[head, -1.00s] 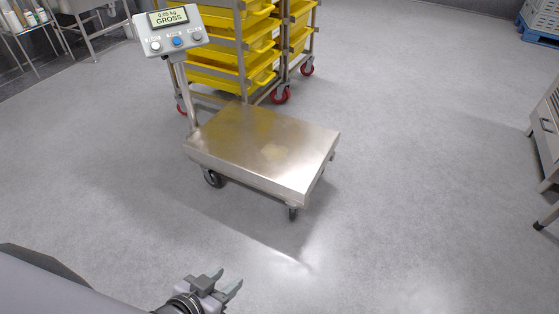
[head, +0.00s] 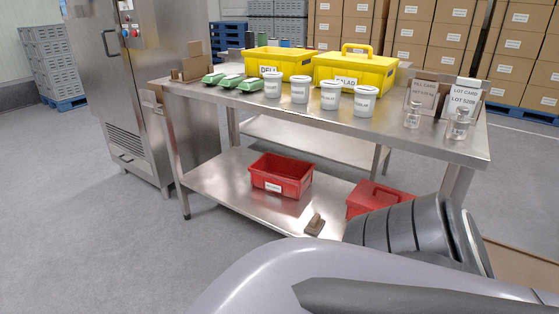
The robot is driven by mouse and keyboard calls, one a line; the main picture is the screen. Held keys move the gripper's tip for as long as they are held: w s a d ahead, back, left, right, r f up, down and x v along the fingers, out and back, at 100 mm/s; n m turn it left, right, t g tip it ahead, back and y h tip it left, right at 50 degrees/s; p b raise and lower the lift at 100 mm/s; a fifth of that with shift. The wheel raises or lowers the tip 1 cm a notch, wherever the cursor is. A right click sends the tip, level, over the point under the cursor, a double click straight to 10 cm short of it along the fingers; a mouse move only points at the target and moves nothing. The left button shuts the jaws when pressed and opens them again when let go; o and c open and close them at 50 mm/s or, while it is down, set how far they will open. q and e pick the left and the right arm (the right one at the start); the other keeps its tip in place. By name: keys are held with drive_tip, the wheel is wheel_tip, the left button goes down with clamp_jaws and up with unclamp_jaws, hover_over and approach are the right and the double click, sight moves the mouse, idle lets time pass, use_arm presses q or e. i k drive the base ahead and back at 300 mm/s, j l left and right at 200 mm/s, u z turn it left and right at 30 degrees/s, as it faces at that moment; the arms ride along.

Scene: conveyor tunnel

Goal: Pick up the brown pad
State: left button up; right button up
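A small brown block-like item (head: 315,226), which looks like the brown pad, lies on the lower shelf of the steel table (head: 240,187) near its front edge. It sits in front of a red open bin (head: 281,177) and left of a second red container. My arm crosses the bottom right of the head view, close in front of the shelf. Neither of my grippers shows now, so I cannot see what they hold.
The tabletop carries yellow bins (head: 356,72), green cartons (head: 231,81), white tubs (head: 331,95), clear jars (head: 412,115) and card holders. A second red container (head: 380,197) is partly hidden by my arm. A steel cabinet (head: 125,90) stands left. Floor at left is clear.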

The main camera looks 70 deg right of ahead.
sight(314, 226)
drive_tip(key=l+z, duration=0.15)
drive_tip(key=z, duration=2.1)
drive_tip(key=l, duration=0.1)
